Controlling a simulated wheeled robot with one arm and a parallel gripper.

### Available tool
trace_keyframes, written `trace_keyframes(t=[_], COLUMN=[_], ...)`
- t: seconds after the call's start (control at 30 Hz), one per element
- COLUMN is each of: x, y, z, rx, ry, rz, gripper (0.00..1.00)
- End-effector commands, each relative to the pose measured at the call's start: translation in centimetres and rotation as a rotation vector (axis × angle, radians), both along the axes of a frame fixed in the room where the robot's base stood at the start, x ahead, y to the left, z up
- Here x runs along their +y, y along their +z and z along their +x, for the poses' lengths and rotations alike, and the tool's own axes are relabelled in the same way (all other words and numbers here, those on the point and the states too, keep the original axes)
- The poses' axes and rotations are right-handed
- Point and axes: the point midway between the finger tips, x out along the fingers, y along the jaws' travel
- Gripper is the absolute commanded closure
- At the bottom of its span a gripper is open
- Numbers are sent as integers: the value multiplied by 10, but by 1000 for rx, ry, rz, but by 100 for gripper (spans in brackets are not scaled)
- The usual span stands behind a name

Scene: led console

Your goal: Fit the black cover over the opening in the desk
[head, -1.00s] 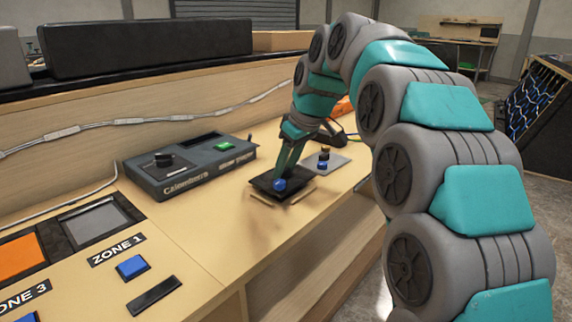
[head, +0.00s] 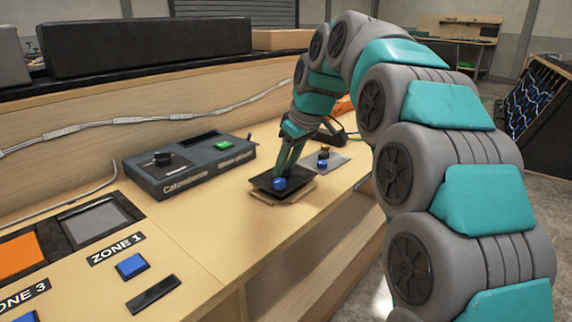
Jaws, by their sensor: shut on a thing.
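The opening itself is hidden under the cover. I cannot tell whether the cover is fully seated.
A dark grey box (head: 190,165) with a green button and a black knob stands to the left. A grey plate (head: 333,161) with small knobs lies just behind right. Zone 1's blue button (head: 131,266) is at the front left.

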Motion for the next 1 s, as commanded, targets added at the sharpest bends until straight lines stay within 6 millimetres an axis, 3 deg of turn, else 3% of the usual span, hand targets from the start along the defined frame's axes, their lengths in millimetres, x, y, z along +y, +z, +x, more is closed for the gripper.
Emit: trace_keyframes(t=[1.0], x=[0], y=[-11], z=[0], rx=[-1], ry=[0], rz=[0], gripper=[100])
